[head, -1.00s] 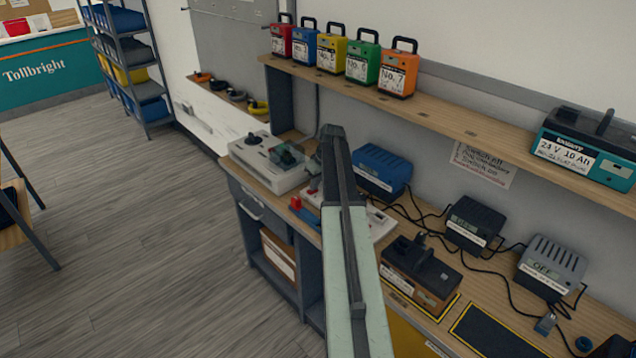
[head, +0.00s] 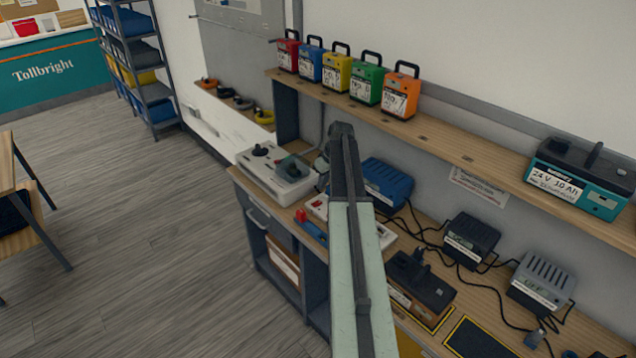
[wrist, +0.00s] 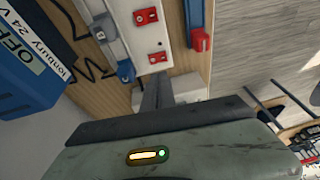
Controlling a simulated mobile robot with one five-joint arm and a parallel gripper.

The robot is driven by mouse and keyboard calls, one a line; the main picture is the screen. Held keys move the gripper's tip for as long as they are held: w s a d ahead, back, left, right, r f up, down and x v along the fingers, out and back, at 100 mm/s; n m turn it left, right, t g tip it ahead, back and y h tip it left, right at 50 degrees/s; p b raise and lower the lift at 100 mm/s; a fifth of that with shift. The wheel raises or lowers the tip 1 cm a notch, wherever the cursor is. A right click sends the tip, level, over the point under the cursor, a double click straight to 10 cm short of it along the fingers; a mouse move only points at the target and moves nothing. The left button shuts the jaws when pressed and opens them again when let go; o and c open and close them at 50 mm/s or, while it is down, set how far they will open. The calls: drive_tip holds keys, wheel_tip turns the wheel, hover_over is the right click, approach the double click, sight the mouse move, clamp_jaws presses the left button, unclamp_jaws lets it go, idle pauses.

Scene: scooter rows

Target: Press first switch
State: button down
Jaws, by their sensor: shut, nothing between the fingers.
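A white power strip (wrist: 138,38) lies on the wooden bench, with red switches on it: one near the top (wrist: 146,16) and one lower down (wrist: 158,58). A grey plug (wrist: 103,27) and a blue plug (wrist: 125,70) sit along its left side. My gripper (wrist: 157,84) is shut and empty, its tip just below the lower switch in the wrist view. I cannot tell whether it touches anything.
A blue charger (head: 385,184) stands close behind the strip; its OFF display (wrist: 18,45) shows in the wrist view. A blue tool with a red end (head: 312,228) lies beside the strip. A white box with knobs (head: 275,172) stands left. Open floor lies left of the bench.

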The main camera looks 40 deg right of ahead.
drive_tip(key=p+v, duration=0.3)
drive_tip(key=v, duration=0.2)
drive_tip(key=shift+d+r, duration=0.15)
drive_tip(key=shift+d, duration=0.05)
